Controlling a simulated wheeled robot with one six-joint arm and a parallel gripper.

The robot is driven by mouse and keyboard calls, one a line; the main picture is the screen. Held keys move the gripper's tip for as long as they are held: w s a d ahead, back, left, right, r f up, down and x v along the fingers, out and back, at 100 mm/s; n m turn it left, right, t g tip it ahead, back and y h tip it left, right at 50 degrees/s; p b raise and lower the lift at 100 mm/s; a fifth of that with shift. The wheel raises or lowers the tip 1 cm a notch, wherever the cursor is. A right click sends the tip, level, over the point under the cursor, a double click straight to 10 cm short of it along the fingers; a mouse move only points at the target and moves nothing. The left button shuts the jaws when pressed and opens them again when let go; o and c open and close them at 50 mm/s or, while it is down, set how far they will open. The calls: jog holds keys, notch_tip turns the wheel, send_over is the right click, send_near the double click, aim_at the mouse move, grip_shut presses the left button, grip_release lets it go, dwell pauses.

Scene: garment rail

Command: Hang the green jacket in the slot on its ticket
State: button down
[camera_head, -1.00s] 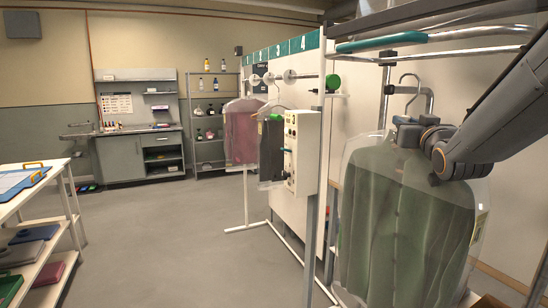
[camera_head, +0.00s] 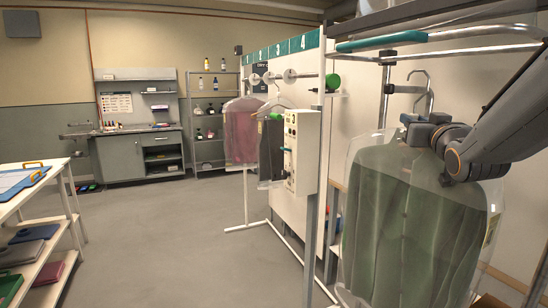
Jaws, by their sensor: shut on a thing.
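The green jacket (camera_head: 405,225) hangs in a clear plastic cover at the right, close to me. Its hanger hook (camera_head: 420,82) rises above the cover, below a chrome rail with a teal sleeve. My gripper (camera_head: 412,128) is shut at the neck of the hanger, just above the jacket's collar; its fingertips are partly hidden. The slot rail (camera_head: 300,75) stands farther back, under teal number plates (camera_head: 296,46), of which 3 and 4 read clearly. A maroon garment (camera_head: 242,130) and a dark garment (camera_head: 271,148) hang there. The ticket's print cannot be read.
A chrome upright (camera_head: 313,200) is just left of the jacket. A white shelf table (camera_head: 45,190) is at the left. The floor (camera_head: 180,240) between is clear.

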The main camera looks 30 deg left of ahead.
jog(key=shift+s+d+r, duration=0.1)
jog(key=shift+s+d, duration=0.7)
jog(key=shift+d, duration=0.2)
jog(key=shift+s+d, duration=0.8)
jog(key=shift+d, duration=0.2)
